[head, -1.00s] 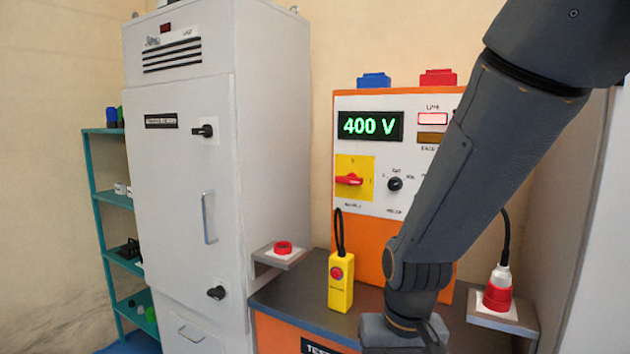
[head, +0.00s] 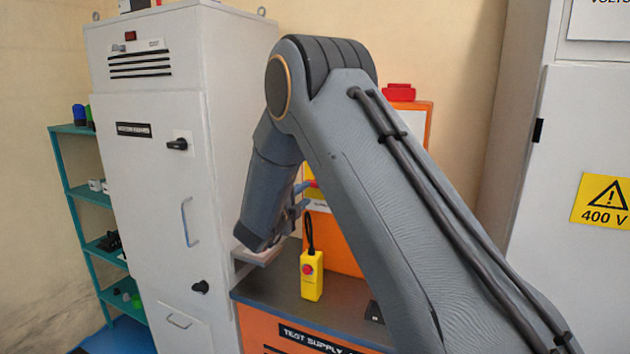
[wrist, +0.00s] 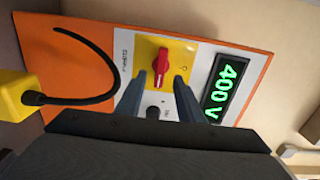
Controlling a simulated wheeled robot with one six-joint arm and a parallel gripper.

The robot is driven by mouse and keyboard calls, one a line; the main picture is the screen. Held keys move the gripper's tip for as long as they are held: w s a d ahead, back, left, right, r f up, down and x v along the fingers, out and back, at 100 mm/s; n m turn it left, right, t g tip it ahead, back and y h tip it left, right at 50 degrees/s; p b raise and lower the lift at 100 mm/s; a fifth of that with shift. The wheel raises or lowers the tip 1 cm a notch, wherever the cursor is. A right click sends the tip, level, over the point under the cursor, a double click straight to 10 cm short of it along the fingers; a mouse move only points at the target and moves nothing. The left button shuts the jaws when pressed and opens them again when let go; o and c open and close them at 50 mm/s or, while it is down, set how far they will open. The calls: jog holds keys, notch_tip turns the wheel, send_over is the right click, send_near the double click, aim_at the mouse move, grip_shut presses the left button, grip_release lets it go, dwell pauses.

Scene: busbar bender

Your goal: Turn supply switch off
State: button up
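The supply switch is a red handle (wrist: 161,67) on a yellow plate (wrist: 185,54) on the orange-edged test supply panel. The handle lies across the panel, and a round O-like mark shows to one side of it. The panel's display (wrist: 222,97) reads 400 V in green. My gripper (wrist: 159,76) is open, its two blue-grey fingers pointing at the handle, one toward each side of it. I cannot tell whether they touch it. In the head view, my gripper (head: 303,198) is in front of the panel, and my arm hides the display and most of the switch.
A yellow pendant (head: 312,276) with a red button stands on the bench (head: 283,290), its black cable looping up. A tall grey cabinet (head: 150,180) stands left of it. A grey cabinet with a 400 V warning sign (head: 603,201) is at the right.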

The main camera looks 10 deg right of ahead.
aim_at(315, 186)
jog(key=shift+p+x, duration=1.5)
jog(key=shift+x, duration=2.4)
jog(key=shift+s+d+r, duration=0.1)
grip_shut()
